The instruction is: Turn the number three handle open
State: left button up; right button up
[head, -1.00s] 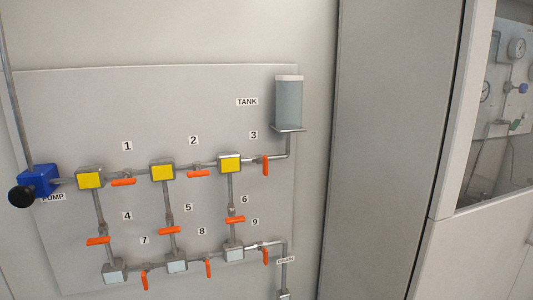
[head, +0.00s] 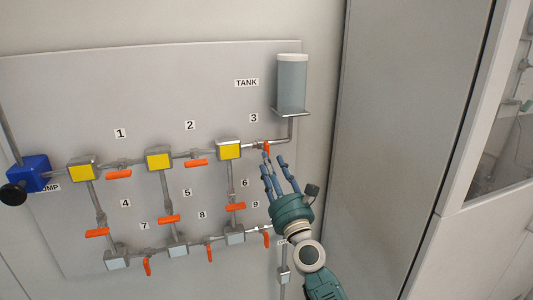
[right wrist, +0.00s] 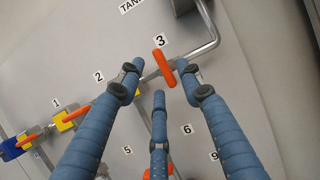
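The number three handle (head: 267,146) is a small orange lever on the pipe under the "3" label. It hangs crosswise to the pipe, partly covered by my fingers in the head view. In the right wrist view the handle (right wrist: 163,67) shows whole, tilted, between and beyond my fingertips. My right gripper (head: 273,164) has three blue fingers spread open, pointing up at the handle from just below it. The fingers hold nothing; I cannot tell whether any touches the handle. My left gripper is not in view.
The grey panel (head: 60,90) carries pipes, yellow and grey blocks, and other orange handles, including number two (head: 196,163) and number six (head: 236,207). The tank (head: 292,85) stands above the pipe bend right of handle three. A blue pump (head: 30,174) is at far left.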

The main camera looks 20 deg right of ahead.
jog(key=shift+x, duration=2.25)
jog(key=shift+f, duration=0.1)
jog(key=shift+c, duration=0.5)
grip_shut()
